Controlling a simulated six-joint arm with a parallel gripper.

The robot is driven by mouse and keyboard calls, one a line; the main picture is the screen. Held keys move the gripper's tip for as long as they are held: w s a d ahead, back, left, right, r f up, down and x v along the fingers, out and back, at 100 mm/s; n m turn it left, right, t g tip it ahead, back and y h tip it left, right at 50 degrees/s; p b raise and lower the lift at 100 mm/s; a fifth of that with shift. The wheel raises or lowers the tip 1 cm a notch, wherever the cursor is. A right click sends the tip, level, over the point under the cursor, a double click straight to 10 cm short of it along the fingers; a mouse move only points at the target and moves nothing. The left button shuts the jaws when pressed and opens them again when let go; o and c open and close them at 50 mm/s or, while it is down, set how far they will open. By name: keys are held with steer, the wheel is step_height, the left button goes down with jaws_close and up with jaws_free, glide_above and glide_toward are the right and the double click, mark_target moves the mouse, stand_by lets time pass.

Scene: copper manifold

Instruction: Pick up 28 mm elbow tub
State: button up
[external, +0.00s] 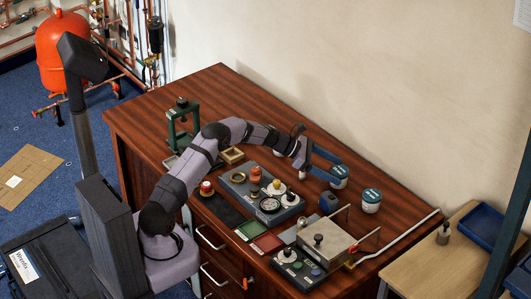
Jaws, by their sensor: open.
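Two small white tubs with teal lids stand near the back edge of the wooden desk. One tub (339,172) is at my gripper's fingertips, and the other tub (371,201) stands to the right, clear of the gripper. Their labels are too small to read, so I cannot tell which is the 28 mm elbow tub. My gripper (335,175) has its two long blue fingers spread, one on the far side and one on the near side of the first tub. I cannot tell whether either finger touches it. The fingers hide part of the tub.
A dark panel with knobs and a gauge (268,205) lies left of the tubs. A small blue object (328,203) and a metal box (328,237) with a rod stand in front. The wall rises behind the desk (405,210).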

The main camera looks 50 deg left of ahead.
mark_target(333, 170)
steer(key=c, duration=1.5)
steer(key=shift+r, duration=0.1)
step_height(333, 170, up, 10)
steer(key=shift+r, duration=0.1)
